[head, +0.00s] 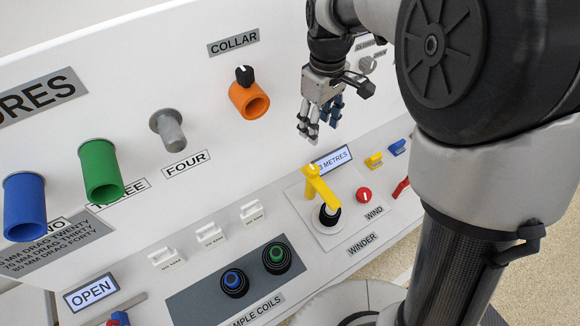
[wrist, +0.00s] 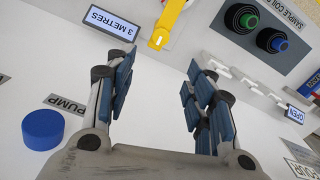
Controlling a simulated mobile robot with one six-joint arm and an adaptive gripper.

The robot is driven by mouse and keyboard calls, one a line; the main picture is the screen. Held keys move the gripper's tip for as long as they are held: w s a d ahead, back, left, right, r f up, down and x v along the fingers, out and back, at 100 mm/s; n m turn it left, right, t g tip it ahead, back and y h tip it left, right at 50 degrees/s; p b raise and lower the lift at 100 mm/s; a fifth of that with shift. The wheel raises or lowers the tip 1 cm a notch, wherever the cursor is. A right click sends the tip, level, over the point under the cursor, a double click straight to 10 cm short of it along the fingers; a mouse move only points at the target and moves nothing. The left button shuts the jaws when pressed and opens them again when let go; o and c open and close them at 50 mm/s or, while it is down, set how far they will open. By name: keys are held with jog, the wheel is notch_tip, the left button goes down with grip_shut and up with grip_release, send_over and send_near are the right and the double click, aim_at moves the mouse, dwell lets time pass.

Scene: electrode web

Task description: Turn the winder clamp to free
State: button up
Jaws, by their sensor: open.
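The winder (head: 328,213) is a dark round spindle on a pale plate above the WINDER label. A yellow lever (head: 320,187), which looks like its clamp, stands over it with its long arm slanting. In the wrist view the yellow lever (wrist: 165,25) shows at the top, partly cut off by the frame edge. My gripper (head: 320,122) is open and empty, above and behind the winder near the upright panel, apart from the lever. In the wrist view my gripper's blue-padded fingers (wrist: 158,80) are spread, with only white panel between them.
A display (head: 332,160) reading METRES sits behind the winder, and a red WIND button (head: 364,195) is to its right. An orange collar tube (head: 249,100) and green tube (head: 100,170) stick out of the panel. Sample coils (head: 276,258) stand front left. A blue knob (wrist: 42,130) is near the PUMP label.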

aim_at(313, 169)
notch_tip(313, 169, down, 17)
jog(key=b, duration=0.5)
jog(key=shift+f, duration=0.1)
grip_shut()
dwell(0.5)
